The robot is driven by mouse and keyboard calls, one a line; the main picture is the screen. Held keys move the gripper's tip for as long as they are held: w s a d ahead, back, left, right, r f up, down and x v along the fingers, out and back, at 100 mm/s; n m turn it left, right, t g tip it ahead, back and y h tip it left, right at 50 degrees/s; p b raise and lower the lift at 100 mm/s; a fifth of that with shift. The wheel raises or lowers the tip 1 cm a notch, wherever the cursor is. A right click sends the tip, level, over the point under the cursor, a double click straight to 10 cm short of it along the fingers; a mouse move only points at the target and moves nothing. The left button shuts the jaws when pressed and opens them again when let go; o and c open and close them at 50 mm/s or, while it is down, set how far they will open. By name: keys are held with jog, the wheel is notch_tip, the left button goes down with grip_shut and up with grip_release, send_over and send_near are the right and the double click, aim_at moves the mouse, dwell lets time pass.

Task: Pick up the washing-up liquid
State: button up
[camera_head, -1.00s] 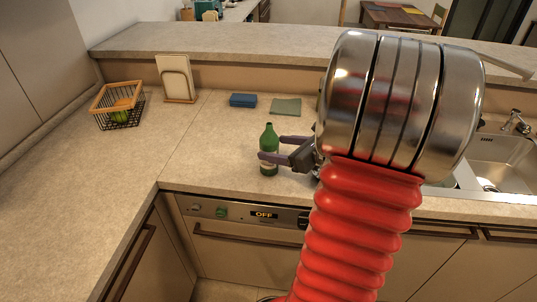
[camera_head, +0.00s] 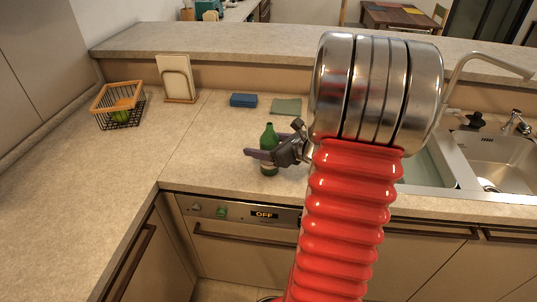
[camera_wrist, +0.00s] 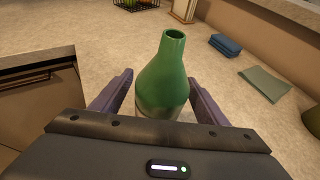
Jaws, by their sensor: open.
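The washing-up liquid appears to be the green bottle (camera_head: 269,137), standing upright on the counter above the dishwasher. In the wrist view the bottle (camera_wrist: 165,80) has an open neck and a pale label low on its body. My gripper (camera_head: 260,155) is open at the bottle's lower body. In the wrist view its two purple fingers (camera_wrist: 158,97) lie on either side of the bottle, with counter showing between them and the glass.
A wire basket (camera_head: 119,107) and a board in a stand (camera_head: 177,78) are at the left. The sink (camera_head: 500,150) is at the right. The counter left of the bottle is clear.

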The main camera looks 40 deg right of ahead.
jog(key=shift+w+f, duration=0.15)
jog(key=shift+w, duration=0.25)
jog(key=c, duration=1.4)
